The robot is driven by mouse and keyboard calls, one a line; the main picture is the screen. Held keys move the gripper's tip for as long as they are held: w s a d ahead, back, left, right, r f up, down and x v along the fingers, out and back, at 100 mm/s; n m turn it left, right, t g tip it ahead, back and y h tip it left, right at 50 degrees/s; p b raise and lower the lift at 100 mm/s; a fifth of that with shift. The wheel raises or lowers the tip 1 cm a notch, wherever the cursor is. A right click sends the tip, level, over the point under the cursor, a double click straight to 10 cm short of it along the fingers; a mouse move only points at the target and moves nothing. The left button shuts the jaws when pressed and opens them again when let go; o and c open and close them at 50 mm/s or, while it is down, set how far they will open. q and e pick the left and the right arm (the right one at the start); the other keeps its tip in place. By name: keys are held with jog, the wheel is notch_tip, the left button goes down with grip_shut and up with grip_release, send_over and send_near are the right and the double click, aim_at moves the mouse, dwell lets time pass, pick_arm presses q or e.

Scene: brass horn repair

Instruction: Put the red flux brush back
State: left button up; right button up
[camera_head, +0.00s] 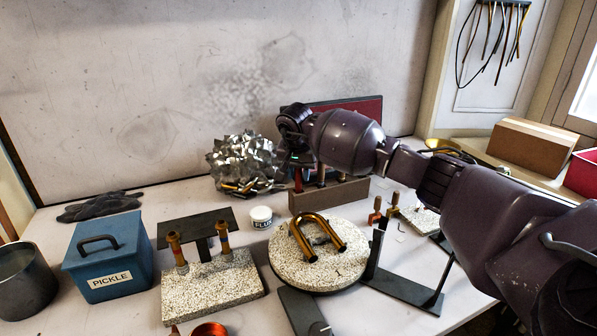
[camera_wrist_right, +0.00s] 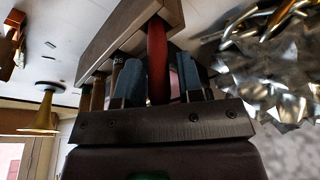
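The red flux brush (camera_wrist_right: 157,62) stands upright at the left end of the wooden rack (camera_head: 330,196). Its red handle also shows in the head view (camera_head: 298,181), just below my right gripper. In the wrist view the rack (camera_wrist_right: 125,38) is at the top, and the handle meets it. My right gripper (camera_wrist_right: 157,72) is open, with its blue-padded fingers on either side of the red handle. A gap shows between the handle and the right-hand pad. The brush's lower end is hidden in the rack. My left gripper is out of view.
Other handles (camera_wrist_right: 97,94) stand in the rack beside the brush. Crumpled metal scraps (camera_head: 243,163) lie close left of it. A white flux jar (camera_head: 261,217), a round speckled board with a bent brass tube (camera_head: 304,240) and a blue pickle box (camera_head: 108,262) are in front.

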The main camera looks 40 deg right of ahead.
jog(key=shift+o, duration=0.6)
jog(key=shift+r, duration=0.1)
jog(key=shift+r, duration=0.25)
jog(key=p+v, duration=0.1)
jog(key=v, duration=1)
jog(key=shift+s+a+r, duration=0.15)
jog(key=shift+r, duration=0.2)
